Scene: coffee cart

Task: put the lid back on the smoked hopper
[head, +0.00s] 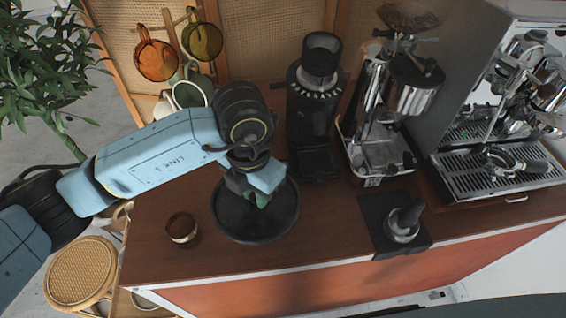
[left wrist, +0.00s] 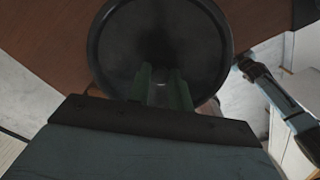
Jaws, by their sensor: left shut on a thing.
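A smoked hopper (head: 408,18) with dark beans in it tops the chrome grinder at the back right; its top shows no lid. A round black tray (head: 232,225) lies on the counter, and it also fills the upper left wrist view (left wrist: 105,50). My left gripper (head: 261,198) points down over the tray. Its green fingers (left wrist: 162,88) are shut on a small greyish thing, probably the lid, mostly hidden between them. I cannot tell whether it touches the tray. My right gripper is not in view.
A black grinder (head: 318,95) stands right of the tray. A brown cup (head: 182,228) stands left of it. A tamper (head: 404,221) on a dark mat and an espresso machine (head: 495,165) are at the right. Mugs (head: 157,60) hang behind.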

